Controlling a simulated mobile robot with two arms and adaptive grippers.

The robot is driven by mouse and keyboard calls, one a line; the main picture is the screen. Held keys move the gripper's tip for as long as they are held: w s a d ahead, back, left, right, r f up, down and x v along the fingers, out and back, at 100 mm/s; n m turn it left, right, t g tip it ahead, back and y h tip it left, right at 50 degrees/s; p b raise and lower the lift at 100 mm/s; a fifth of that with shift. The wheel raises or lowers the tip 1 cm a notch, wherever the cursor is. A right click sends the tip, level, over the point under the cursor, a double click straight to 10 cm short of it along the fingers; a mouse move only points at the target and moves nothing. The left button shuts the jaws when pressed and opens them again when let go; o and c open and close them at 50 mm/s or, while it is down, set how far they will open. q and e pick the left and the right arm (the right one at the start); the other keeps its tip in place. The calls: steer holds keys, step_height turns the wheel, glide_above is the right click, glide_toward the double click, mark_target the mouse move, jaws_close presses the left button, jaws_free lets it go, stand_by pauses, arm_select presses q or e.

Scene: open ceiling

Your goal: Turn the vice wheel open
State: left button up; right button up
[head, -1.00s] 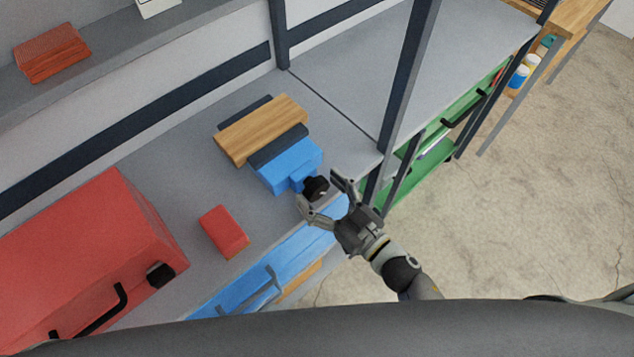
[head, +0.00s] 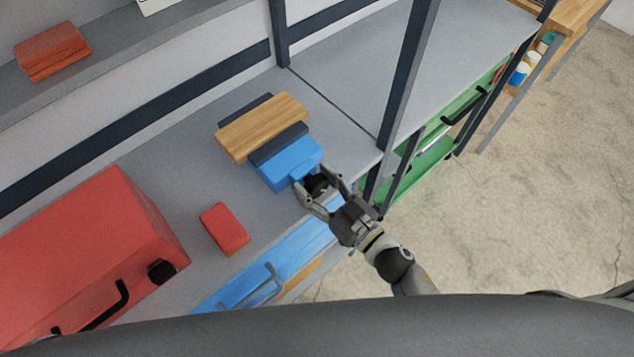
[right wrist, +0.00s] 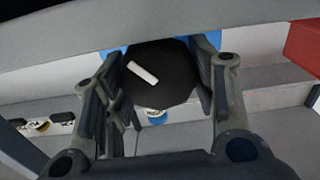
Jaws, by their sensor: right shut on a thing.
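The blue vice (head: 290,164) stands on the grey bench, with a wooden block (head: 262,127) between its dark jaws. Its black wheel (head: 317,184) is at the front, partly covered by my right gripper (head: 321,187). In the right wrist view the black wheel (right wrist: 160,75), with a white mark on its face, sits between the two fingers of my right gripper (right wrist: 160,95). The fingers are shut on the wheel, one on each side. My left gripper is not in view.
A red toolbox (head: 90,260) and a small red box (head: 225,229) stand left of the vice. A dark upright post (head: 408,75) rises right of it. A blue drawer (head: 265,275) with a handle is under the bench's front edge. The floor at right is clear.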

steer(key=shift+n, duration=1.2)
steer(key=o, duration=1)
steer(key=v, duration=1.2)
steer(key=shift+f, duration=0.1)
